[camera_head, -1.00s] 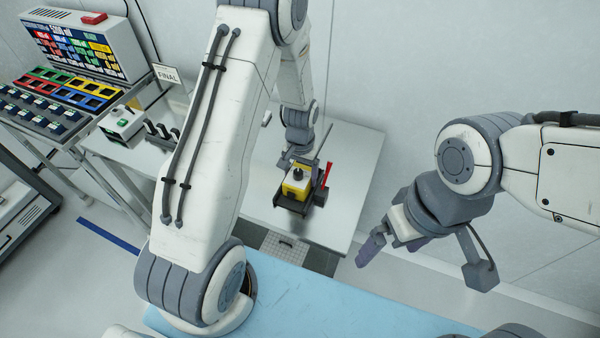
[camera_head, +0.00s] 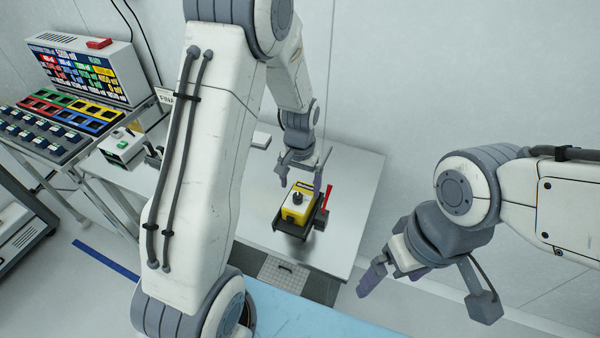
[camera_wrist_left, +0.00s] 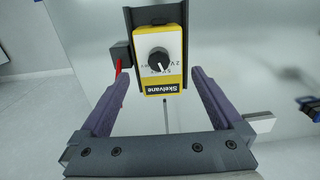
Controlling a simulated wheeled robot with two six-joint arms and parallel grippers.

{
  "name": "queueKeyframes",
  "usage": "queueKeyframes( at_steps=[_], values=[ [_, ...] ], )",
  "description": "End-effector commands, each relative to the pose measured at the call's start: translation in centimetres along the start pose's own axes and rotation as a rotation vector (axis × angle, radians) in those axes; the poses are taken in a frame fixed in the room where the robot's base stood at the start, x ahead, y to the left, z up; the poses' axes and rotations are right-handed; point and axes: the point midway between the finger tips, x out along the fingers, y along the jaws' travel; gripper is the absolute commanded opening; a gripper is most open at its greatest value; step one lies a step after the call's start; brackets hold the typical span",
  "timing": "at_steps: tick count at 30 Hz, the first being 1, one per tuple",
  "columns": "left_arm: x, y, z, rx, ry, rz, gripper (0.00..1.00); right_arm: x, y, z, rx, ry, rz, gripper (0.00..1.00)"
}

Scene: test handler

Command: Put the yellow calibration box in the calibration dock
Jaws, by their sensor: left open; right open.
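The yellow calibration box (camera_head: 298,202) has a white top face and a black knob. It sits in a dark dock (camera_head: 291,229) with a red lever, on the grey table. In the left wrist view the yellow box (camera_wrist_left: 160,75) lies just beyond and between the fingers, apart from both, and the dark dock (camera_wrist_left: 129,20) shows behind and beside it. My left gripper (camera_head: 299,185) is open and empty, behind and above the box; it also shows in the left wrist view (camera_wrist_left: 160,85). My right gripper (camera_head: 420,290) is open and empty, right of the table.
The red lever (camera_head: 326,198) stands up at the dock's right side. A green-and-white device (camera_head: 122,147) stands at the table's left. A rack of coloured sockets (camera_head: 70,112) and a panel box (camera_head: 85,68) are further left. The table's right part is clear.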

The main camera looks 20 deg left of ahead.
Motion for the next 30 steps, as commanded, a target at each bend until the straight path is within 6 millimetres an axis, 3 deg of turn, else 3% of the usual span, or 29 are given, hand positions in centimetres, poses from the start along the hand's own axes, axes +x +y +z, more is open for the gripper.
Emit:
queueKeyframes(
  at_steps=[6,12,23,30],
  values=[
    [-4.2,0.0,-0.1,0.0,0.005,0.0,1.0,0.9,0.1,0.1,-0.001,0.0,0.0,1.0],
    [-6.0,0.0,0.0,0.0,0.001,0.0,1.0,1.0,0.1,0.1,-0.001,0.0,0.0,1.0],
    [-6.2,0.0,0.0,0.0,-0.001,0.0,1.0,1.0,0.1,0.1,-0.001,0.0,0.0,1.0],
    [-4.2,0.0,0.1,0.0,-0.006,0.0,1.0,0.6,0.0,0.0,-0.001,0.0,0.0,1.0]
  ],
)
